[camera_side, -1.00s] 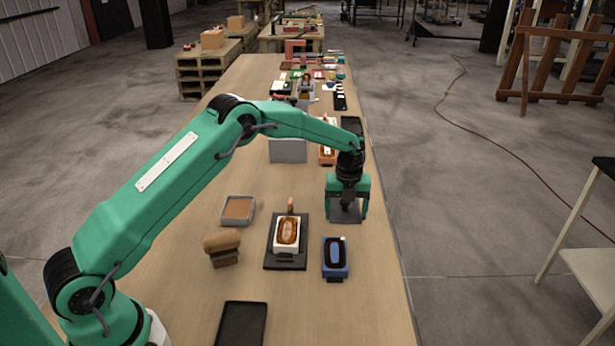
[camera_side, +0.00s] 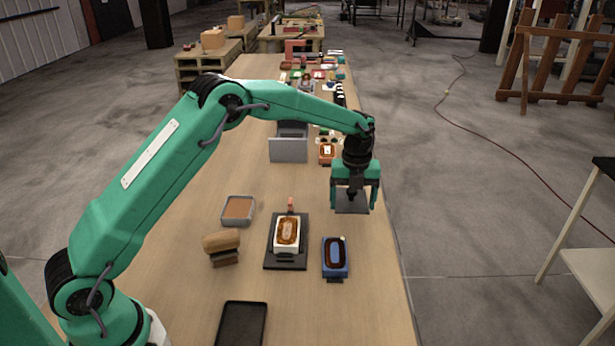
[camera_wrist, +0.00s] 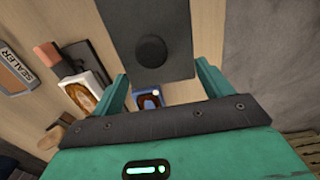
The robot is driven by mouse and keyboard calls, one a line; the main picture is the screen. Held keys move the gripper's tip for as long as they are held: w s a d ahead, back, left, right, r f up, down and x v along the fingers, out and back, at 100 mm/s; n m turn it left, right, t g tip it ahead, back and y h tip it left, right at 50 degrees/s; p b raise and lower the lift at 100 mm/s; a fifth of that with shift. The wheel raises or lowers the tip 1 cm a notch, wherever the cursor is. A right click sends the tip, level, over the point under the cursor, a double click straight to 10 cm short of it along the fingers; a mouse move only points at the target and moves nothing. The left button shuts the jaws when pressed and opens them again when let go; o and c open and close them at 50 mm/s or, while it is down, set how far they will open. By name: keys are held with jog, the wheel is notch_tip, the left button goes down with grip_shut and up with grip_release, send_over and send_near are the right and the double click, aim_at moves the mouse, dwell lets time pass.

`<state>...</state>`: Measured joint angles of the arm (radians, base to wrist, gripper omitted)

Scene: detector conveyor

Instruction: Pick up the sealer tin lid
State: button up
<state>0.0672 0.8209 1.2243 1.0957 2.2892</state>
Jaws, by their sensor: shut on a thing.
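My gripper (camera_side: 355,198) is shut on the sealer tin lid (camera_side: 351,203), a flat grey plate, and holds it above the right edge of the table. In the wrist view the lid (camera_wrist: 150,30) is dark grey with a round knob, spanning between my gripper's fingers (camera_wrist: 162,80). The sealer tin (camera_side: 238,210) is an open grey tray with a tan filling, standing on the table to the left. Its SEALER label (camera_wrist: 18,72) shows at the left of the wrist view.
A white block with a brown oval (camera_side: 287,233) sits on a black tray. A blue block (camera_side: 335,257) stands right of it, a wooden-handled tool (camera_side: 221,243) left, and a dark tray (camera_side: 241,325) in front. A grey box (camera_side: 288,150) and several small items lie farther back.

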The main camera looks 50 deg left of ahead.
jog(key=s+d+r, duration=0.4)
jog(key=d, duration=0.2)
jog(key=shift+d+r, duration=0.2)
jog(key=shift+a, duration=0.15)
dwell(0.4)
